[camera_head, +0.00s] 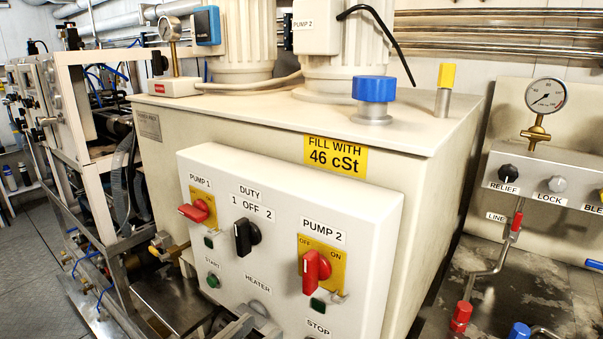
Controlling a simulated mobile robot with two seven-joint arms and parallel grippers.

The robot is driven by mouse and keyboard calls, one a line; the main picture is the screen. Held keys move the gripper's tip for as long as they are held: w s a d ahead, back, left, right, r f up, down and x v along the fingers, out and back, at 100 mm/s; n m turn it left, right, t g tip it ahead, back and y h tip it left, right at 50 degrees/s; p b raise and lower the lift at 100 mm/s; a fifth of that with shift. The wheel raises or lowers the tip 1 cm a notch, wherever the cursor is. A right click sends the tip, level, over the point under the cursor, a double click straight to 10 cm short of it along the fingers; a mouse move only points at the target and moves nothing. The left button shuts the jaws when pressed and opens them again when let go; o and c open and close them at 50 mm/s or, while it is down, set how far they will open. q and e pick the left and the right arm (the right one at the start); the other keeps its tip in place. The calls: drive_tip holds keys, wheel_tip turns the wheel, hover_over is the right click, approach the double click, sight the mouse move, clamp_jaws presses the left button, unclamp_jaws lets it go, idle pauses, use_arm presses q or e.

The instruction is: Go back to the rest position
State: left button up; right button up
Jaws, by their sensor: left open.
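My left gripper (250,319) shows only in part at the bottom edge of the head view, low in front of the white control panel (282,190). Its grey fingers are apart, just below the HEATER label, with nothing seen between them. Whether it touches the panel I cannot tell. The rest of the left arm is mostly cut off by the frame. My right gripper is not in view. The panel carries a red PUMP 1 switch (195,211), a black DUTY knob (246,237) and a red PUMP 2 switch (316,270).
The panel is fixed to a cream tank (427,190) with a blue cap (374,89) and pump motors on top. A gauge (545,96) and valve block (557,180) stand at the right. A pipe-filled frame (85,120) stands at the left. Open floor (30,265) shows at the far left.

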use_arm(q)
drive_tip(key=s+a+f+n+g+y, duration=0.1)
drive_tip(key=a+f+y, duration=0.15)
drive_tip(key=f, duration=0.55)
drive_tip(key=a+f+n+g+y, duration=0.1)
drive_tip(key=a+f, duration=0.2)
drive_tip(key=f, duration=0.4)
drive_tip(key=s+a+f+g+y, duration=0.1)
drive_tip(key=s+a+f, duration=0.3)
drive_tip(key=f, duration=0.3)
drive_tip(key=s+a+f+n+g+y, duration=0.1)
drive_tip(key=s+a+f+y, duration=0.1)
drive_tip(key=s+a+f, duration=0.2)
wheel_tip(320, 180, down, 4)
drive_tip(key=shift+s+r, duration=0.2)
drive_tip(key=shift+s, duration=0.85)
